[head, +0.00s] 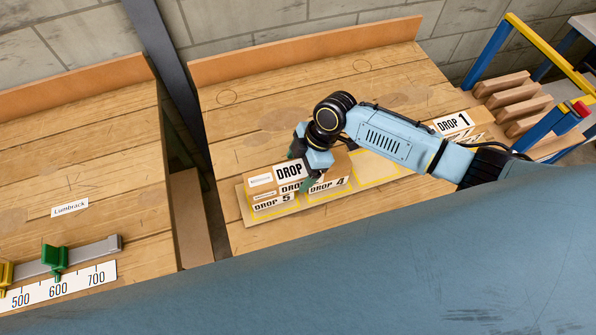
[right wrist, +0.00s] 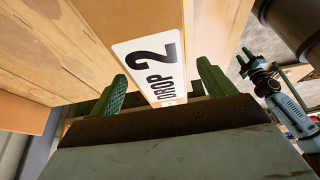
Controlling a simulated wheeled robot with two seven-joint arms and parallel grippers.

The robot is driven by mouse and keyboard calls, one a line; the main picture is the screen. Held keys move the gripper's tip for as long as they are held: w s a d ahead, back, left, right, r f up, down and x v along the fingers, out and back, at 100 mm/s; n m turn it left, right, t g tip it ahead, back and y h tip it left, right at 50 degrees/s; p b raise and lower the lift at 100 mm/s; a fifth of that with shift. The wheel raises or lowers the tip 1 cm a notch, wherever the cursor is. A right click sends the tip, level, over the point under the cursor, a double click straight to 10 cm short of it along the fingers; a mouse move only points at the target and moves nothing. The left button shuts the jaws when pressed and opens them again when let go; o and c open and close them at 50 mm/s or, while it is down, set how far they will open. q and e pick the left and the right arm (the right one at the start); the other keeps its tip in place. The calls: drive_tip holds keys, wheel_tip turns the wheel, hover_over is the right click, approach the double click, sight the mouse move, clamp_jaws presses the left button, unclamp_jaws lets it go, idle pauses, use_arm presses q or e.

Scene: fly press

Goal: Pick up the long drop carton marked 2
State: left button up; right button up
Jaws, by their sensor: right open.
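The long drop carton marked 2 (head: 262,181) lies on top of a stack of brown cartons in the head view; my right gripper hides its number there. In the right wrist view the carton (right wrist: 135,15) shows its white "DROP 2" label between the green fingers. My right gripper (head: 303,168) is open, with its fingers at the labelled end of the carton; they also show in the right wrist view (right wrist: 162,88). Contact cannot be told. A distant arm with small green fingertips, apparently my left gripper (right wrist: 245,58), shows at the right of the right wrist view, its opening unclear.
Cartons marked DROP 5 (head: 272,203) and DROP 4 (head: 327,185) sit beneath, on a yellow-outlined board (head: 316,198). A DROP 1 carton (head: 452,124) stands right, beside my arm. Wooden bars (head: 515,105) lie farther right. The bench (head: 235,125) is clear behind the stack.

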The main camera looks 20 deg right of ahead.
drive_tip(key=shift+a+f, duration=0.25)
drive_tip(key=shift+f, duration=0.3)
drive_tip(key=c, duration=1.4)
drive_tip(key=shift+w+r, duration=0.1)
drive_tip(key=shift+c, duration=0.2)
